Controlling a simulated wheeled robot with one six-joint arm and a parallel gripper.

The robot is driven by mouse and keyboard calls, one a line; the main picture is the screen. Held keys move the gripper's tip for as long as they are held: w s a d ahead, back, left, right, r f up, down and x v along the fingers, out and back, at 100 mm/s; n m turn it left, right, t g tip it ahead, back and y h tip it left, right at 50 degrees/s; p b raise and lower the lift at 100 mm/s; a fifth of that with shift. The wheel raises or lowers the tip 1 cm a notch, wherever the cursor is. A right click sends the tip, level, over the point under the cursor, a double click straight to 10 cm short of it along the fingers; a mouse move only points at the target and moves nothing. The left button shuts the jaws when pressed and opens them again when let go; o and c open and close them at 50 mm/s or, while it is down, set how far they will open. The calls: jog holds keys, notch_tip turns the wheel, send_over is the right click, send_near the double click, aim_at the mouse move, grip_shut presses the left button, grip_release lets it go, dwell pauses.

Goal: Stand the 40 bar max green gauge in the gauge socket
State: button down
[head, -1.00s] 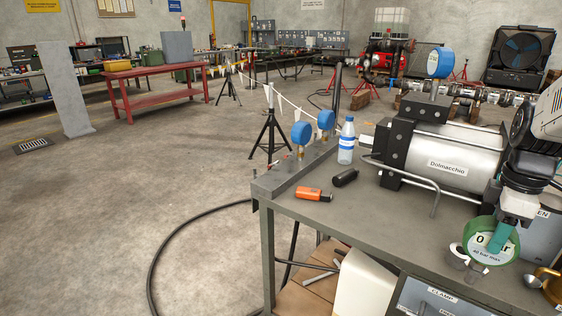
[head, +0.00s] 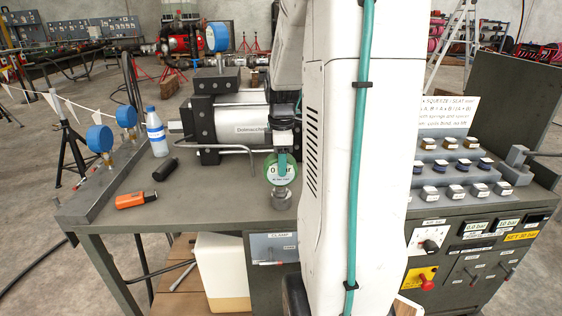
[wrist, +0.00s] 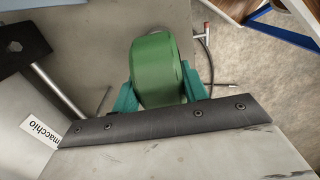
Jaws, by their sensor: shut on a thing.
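The green gauge (head: 280,172), with a white face reading "0 bar", is upright in front of the silver cylinder, over the bench. Its metal stem (head: 281,200) points down; I cannot tell if it touches the bench. My gripper (head: 283,160) is shut on the gauge from above. In the wrist view the green gauge body (wrist: 158,70) sits between the teal fingers of my gripper (wrist: 160,92). I cannot make out the gauge socket.
The bench (head: 190,210) holds a water bottle (head: 157,133), a black cylinder (head: 165,169) and an orange tool (head: 135,200).

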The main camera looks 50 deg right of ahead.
jog(key=shift+f, duration=0.2)
jog(key=c, duration=0.8)
grip_release()
jog(key=shift+o, duration=0.2)
notch_tip(320, 180, up, 12)
jog(key=shift+f, duration=0.1)
jog(key=s+a+r+m, duration=0.1)
jog(key=s+a+m, duration=0.1)
jog(key=a, duration=0.8)
jog(key=s+a+r+m, duration=0.1)
jog(key=a+m, duration=0.1)
jog(key=a, duration=0.7)
jog(key=s+a+f+m+t, duration=0.1)
jog(key=s+a+f+m, duration=0.3)
jog(key=s+a, duration=0.5)
jog(key=shift+s+a+f, duration=0.3)
jog(key=shift+a+f, duration=0.15)
jog(key=shift+a, duration=0.7)
